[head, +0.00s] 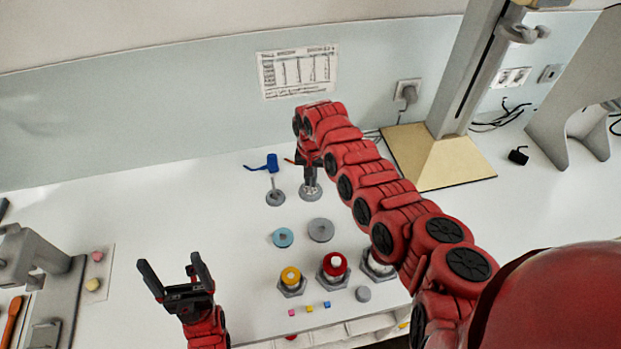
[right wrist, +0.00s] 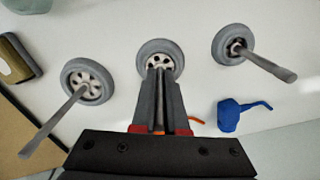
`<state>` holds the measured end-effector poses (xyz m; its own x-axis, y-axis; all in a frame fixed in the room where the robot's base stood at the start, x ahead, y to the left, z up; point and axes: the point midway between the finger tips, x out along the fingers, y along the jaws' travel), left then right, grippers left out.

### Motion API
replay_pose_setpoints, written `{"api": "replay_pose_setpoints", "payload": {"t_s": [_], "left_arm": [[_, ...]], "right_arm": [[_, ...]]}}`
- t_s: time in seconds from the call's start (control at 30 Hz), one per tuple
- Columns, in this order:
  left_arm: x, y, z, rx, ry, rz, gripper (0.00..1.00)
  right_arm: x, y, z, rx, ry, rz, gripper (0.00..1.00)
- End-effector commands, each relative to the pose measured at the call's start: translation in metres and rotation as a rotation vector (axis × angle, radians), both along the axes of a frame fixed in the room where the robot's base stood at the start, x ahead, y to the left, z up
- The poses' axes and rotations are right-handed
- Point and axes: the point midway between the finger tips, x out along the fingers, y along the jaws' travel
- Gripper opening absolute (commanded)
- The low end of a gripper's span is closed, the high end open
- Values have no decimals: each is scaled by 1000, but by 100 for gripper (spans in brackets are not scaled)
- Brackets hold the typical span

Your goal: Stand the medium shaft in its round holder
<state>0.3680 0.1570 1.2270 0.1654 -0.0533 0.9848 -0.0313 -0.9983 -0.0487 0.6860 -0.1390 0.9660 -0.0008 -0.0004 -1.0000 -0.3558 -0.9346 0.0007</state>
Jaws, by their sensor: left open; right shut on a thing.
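My right gripper (head: 310,178) is shut on the medium shaft, right over a grey round holder (head: 311,193). In the right wrist view its fingers (right wrist: 159,80) hide most of the shaft, and the holder (right wrist: 160,47) shows at their tips; I cannot tell how deep the shaft sits. Another shaft (right wrist: 268,62) stands in a holder (right wrist: 226,40) on the right there; in the head view it is the shaft (head: 273,183) left of my gripper. A third shaft (right wrist: 50,124) stands in the left holder (right wrist: 76,92). My left gripper (head: 176,282) is open and empty at the front left.
A blue oil can (head: 265,163) lies behind the holders. A teal disc (head: 283,237) and a grey disc (head: 320,230) lie in front. Nearer are nuts with a yellow ring (head: 291,276) and a red ring (head: 333,264). A stand with a beige base (head: 440,160) is at the right.

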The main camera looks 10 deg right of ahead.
Motion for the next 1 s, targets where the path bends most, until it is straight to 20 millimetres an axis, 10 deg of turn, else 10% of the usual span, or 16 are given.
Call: {"api": "replay_pose_setpoints", "payload": {"t_s": [0.5, 0.7, 0.9, 1.0], "left_arm": [[0, 0, -3, 0, 0, 0, 87], [0, 0, -3, 0, 0, 0, 87], [0, 0, -3, 0, 0, 0, 87], [0, 0, -3, 0, 0, 0, 87]], "right_arm": [[0, 0, -5, 0, 0, 0, 0], [0, 0, -5, 0, 0, 0, 46], [0, 0, -5, 0, 0, 0, 46], [0, 0, -5, 0, 0, 0, 62]]}}
